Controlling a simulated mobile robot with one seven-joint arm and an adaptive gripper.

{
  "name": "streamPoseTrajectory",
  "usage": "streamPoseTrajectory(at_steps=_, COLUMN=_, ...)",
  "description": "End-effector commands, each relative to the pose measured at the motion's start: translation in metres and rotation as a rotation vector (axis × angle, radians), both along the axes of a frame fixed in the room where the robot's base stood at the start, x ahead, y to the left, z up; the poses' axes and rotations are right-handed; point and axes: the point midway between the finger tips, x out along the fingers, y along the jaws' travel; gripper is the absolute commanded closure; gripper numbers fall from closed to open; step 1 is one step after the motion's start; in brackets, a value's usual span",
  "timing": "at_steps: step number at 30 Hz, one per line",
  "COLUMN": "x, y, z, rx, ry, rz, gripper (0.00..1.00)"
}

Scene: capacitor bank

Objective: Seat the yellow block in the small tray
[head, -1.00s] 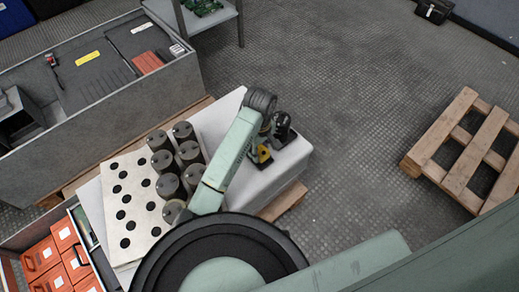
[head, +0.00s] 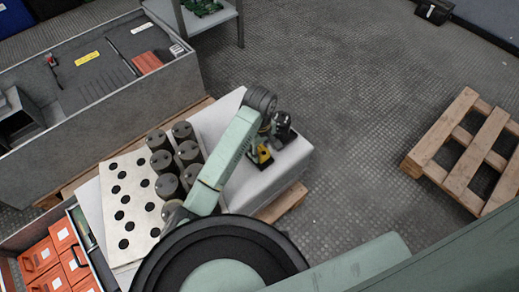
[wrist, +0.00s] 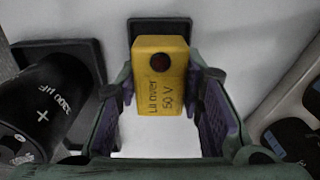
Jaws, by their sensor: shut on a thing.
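The yellow block (wrist: 170,70) has a dark red dot and printed text, partly readable as "50 V". My gripper (wrist: 160,84) is shut on it, with one finger on each side. A small black tray (wrist: 90,28) shows behind and beyond the block in the wrist view. In the head view the yellow block (head: 263,154) is partly hidden by my wrist, at a dark tray (head: 262,165) on the white surface. I cannot tell whether the block's underside is inside the tray or above it.
A black cylinder (wrist: 40,108) marked "+" stands left of my gripper, with a black square base behind it. Several grey cylinders (head: 162,161) stand beside a plate with holes (head: 130,205) left of my arm. A wooden pallet (head: 468,150) lies on the floor at right.

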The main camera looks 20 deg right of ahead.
Motion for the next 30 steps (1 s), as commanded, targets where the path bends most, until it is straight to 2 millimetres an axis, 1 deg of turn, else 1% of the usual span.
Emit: streamPoseTrajectory(at_steps=30, x=0.0, y=0.0, z=-0.012, rx=0.0, ry=-0.001, rz=0.0, gripper=1.0)
